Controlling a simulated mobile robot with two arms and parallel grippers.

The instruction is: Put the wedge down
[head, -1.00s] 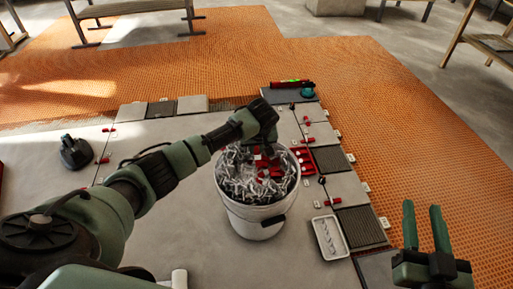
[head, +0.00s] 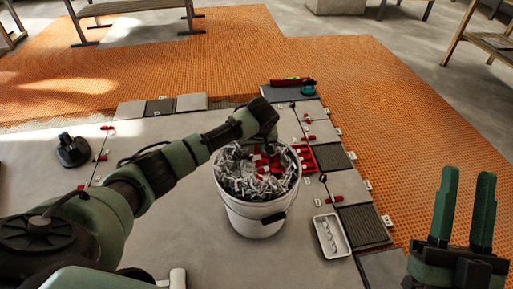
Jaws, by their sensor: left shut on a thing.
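A white bucket (head: 258,212) stands on the pale tiles in the middle, filled with grey-white clips and several red wedges. My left gripper (head: 268,143) is over the bucket's far rim, pointing down. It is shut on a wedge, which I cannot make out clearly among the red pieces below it. A red tray (head: 304,158) stands just behind and right of the bucket, partly hidden by it. My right gripper (head: 466,210) is open and empty at the lower right, its two green fingers pointing up and apart.
A white tray (head: 331,236) lies right of the bucket. Red wedges and white clips sit along the tile joints. A suction cup (head: 73,151) stands at left, and a red level (head: 293,82) lies at the back. Orange matting (head: 440,150) covers the floor beyond.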

